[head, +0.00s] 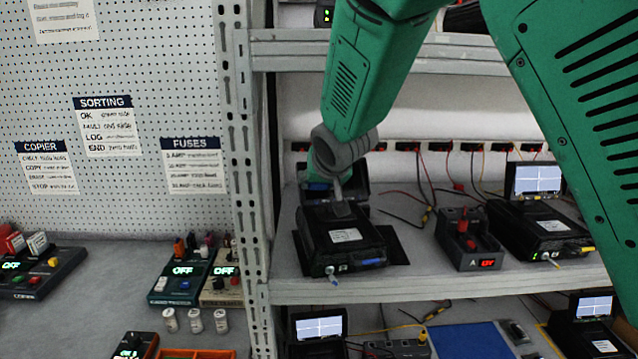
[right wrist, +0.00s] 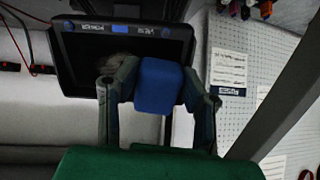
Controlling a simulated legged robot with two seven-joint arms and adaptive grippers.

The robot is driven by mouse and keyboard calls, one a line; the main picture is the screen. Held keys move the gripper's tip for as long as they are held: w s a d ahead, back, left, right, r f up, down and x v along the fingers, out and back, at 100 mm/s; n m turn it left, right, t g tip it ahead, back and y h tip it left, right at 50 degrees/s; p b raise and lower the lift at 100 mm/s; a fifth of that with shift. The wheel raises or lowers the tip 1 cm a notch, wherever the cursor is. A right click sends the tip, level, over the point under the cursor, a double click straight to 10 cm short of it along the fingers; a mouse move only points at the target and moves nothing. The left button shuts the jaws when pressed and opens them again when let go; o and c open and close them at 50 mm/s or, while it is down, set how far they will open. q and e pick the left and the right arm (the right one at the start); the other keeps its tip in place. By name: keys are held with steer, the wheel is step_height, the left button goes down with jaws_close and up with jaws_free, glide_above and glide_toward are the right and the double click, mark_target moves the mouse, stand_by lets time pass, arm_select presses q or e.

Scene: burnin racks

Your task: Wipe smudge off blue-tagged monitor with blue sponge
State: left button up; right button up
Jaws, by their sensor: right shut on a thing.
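The blue-tagged monitor (head: 358,172) stands at the back of a black unit (head: 345,238) on the middle shelf, largely hidden behind my right gripper. A blue tag (head: 374,262) is on the unit's front. The right wrist view shows the monitor's dark screen (right wrist: 80,52) close up, with a greyish smudge (right wrist: 124,59) partly behind a finger. My right gripper (head: 335,185) is shut on the blue sponge (right wrist: 158,88), held in front of the screen beside the smudge. I cannot tell whether the sponge touches the screen. My left gripper is not in view.
A red-buttoned box (head: 470,240) and another unit with a lit monitor (head: 538,181) stand to the right on the same shelf. A perforated upright post (head: 245,170) is close on the left. Wires hang along the back wall.

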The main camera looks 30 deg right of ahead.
steer(key=shift+w+d+f, duration=0.15)
steer(key=shift+d+f, duration=0.05)
steer(key=shift+d, duration=0.15)
steer(key=shift+w+f, duration=0.25)
steer(key=shift+w, duration=0.1)
stand_by(0.3)
steer(key=shift+w+d+f+b, duration=0.1)
steer(key=shift+w+f+b, duration=0.1)
steer(key=shift+b, duration=0.1)
